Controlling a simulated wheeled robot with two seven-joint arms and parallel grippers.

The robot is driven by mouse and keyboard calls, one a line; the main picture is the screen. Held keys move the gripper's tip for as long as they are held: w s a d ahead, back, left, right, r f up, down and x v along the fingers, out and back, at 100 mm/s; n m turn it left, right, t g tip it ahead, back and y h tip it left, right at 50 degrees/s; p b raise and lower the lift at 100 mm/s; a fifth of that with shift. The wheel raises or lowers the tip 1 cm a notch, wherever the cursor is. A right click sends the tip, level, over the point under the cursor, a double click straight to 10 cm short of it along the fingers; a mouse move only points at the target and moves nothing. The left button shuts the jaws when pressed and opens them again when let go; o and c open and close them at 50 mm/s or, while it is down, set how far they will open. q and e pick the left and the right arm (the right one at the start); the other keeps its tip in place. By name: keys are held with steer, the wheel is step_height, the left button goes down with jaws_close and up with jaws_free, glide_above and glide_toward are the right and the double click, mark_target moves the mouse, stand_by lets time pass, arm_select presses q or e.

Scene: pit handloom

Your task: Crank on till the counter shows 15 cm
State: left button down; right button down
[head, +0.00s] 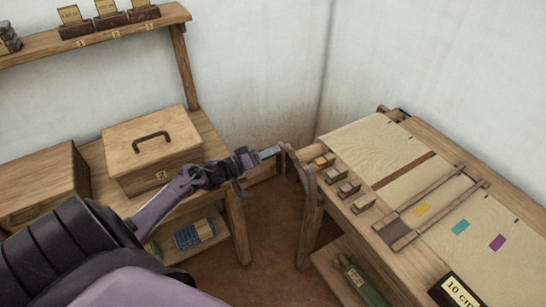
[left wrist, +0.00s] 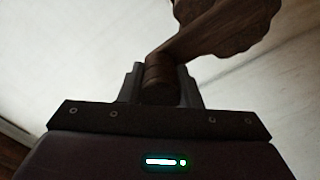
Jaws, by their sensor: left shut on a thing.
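My left gripper (head: 268,154) reaches in from the left in the head view, to the left end of the loom (head: 353,133). In the left wrist view the gripper (left wrist: 160,85) is shut on the round wooden crank handle (left wrist: 160,78), and a dark wooden crank arm (left wrist: 205,32) runs from it up to the right. The crank (head: 293,162) also shows at the loom's side in the head view. The counter (head: 460,292) is a dark plate at the bottom right, reading 10 cm. My right gripper is not in view.
Pale cloth on the loom carries yellow (head: 421,210), teal (head: 460,227) and purple (head: 497,242) patches. Small wooden blocks (head: 349,188) line its near edge. A lidded wooden box (head: 152,150) stands on the left bench. Bare floor (head: 276,230) lies between bench and loom.

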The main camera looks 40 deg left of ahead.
arm_select(q)
steer(key=shift+w+a+f+n+b, duration=0.15)
steer(key=shift+w+a+n, duration=0.1)
steer(key=shift+a+n, duration=0.35)
steer(key=shift+w+a+f+n+b, duration=0.1)
steer(key=shift+w+a+n, duration=0.1)
steer(key=shift+a+n, duration=0.45)
steer(key=shift+w+a+f+n+b, duration=0.15)
steer(key=shift+w+a+n, duration=0.2)
steer(key=shift+n, duration=0.4)
steer(key=shift+s+a, duration=0.1)
steer(key=c, duration=1.1)
jaws_free()
steer(key=shift+o, duration=0.2)
steer(key=v, duration=0.7)
steer(key=shift+s+a, duration=0.15)
steer(key=shift+s, duration=0.2)
